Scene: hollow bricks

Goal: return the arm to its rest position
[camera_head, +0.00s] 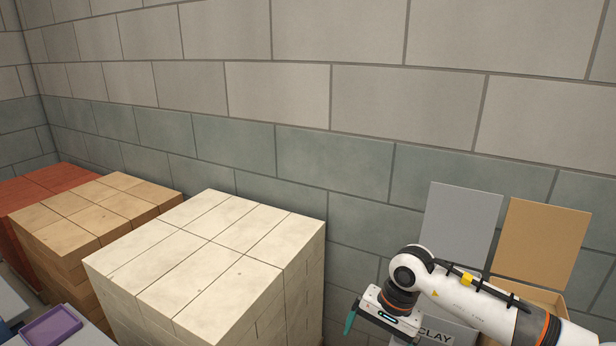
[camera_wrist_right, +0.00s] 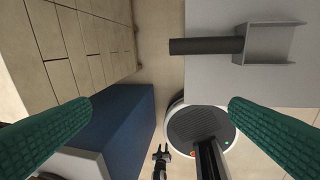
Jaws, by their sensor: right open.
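My right arm (camera_head: 455,290) comes in from the lower right in the head view. Its right gripper (camera_head: 372,318) hangs to the right of the pale brick stack, apart from it, with a green finger showing. In the right wrist view the two green fingers of the right gripper (camera_wrist_right: 160,118) are wide apart with nothing between them. The gripper is open and empty.
A pale brick stack (camera_head: 215,245), a tan stack (camera_head: 100,210) and a red stack (camera_head: 45,185) line the block wall (camera_head: 300,90). A purple tray (camera_head: 52,325) is at lower left. Grey (camera_head: 462,220) and tan (camera_head: 543,240) panels stand behind my arm. A blue block (camera_wrist_right: 120,120) shows below the gripper.

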